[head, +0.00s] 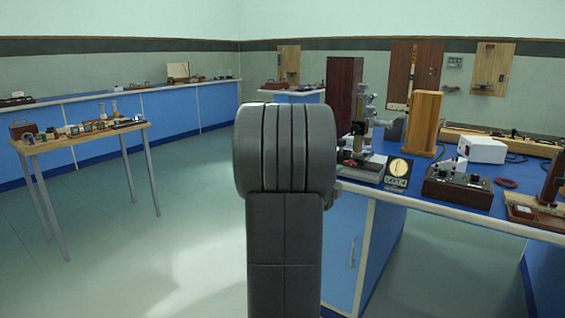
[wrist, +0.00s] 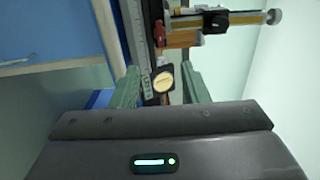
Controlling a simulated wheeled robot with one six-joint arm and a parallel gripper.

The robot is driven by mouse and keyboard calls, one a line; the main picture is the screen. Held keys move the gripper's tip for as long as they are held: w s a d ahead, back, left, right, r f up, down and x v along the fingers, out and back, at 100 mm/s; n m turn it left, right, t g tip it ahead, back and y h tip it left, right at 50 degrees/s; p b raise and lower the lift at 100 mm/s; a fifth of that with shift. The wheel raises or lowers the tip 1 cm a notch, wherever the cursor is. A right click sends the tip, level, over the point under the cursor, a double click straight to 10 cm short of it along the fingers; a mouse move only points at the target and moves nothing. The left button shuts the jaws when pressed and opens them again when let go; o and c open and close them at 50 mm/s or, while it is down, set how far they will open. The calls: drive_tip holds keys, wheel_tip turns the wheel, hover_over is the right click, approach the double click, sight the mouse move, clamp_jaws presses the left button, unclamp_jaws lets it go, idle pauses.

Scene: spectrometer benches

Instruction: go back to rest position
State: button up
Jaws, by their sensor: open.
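My gripper (wrist: 161,76) shows in the wrist view with its two green fingers spread apart and nothing held between them. Beyond the fingers is a bench instrument with a metal scale (wrist: 137,35) and a black dial with a pale round face (wrist: 163,82). The wrist picture is turned sideways. I cannot tell how far the fingertips are from these things. In the head view my grey arm stands upright in the middle, and my gripper is not seen there.
The blue-topped bench (head: 481,211) at the right carries a spectrometer (head: 361,134), a wooden block (head: 423,124), a white box (head: 482,149) and a dark control box (head: 457,187). A small wooden table (head: 79,139) stands left. Floor (head: 190,235) between them is clear.

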sight(352, 164)
drive_tip(key=x, duration=1.3)
drive_tip(key=shift+r, duration=0.2)
drive_tip(key=n, duration=0.1)
drive_tip(key=n+p, duration=0.1)
drive_tip(key=shift+s+r+n+p, duration=0.1)
drive_tip(key=shift+r+n+p, duration=0.1)
drive_tip(key=shift+n+p, duration=0.1)
drive_tip(key=n+p, duration=0.2)
drive_tip(key=n, duration=0.1)
drive_tip(key=n+p, duration=0.2)
drive_tip(key=n, duration=0.1)
drive_tip(key=shift+a+r, duration=0.15)
drive_tip(key=shift+r, duration=0.05)
drive_tip(key=n+p, duration=0.3)
drive_tip(key=n, duration=0.2)
drive_tip(key=shift+a+r, duration=0.1)
drive_tip(key=shift+a, duration=0.05)
drive_tip(key=n+p, duration=0.1)
drive_tip(key=n, duration=0.1)
drive_tip(key=n+p, duration=0.1)
drive_tip(key=n, duration=0.1)
drive_tip(key=shift+w+a+p, duration=0.15)
drive_tip(key=shift+w+p, duration=0.1)
drive_tip(key=shift+p, duration=0.1)
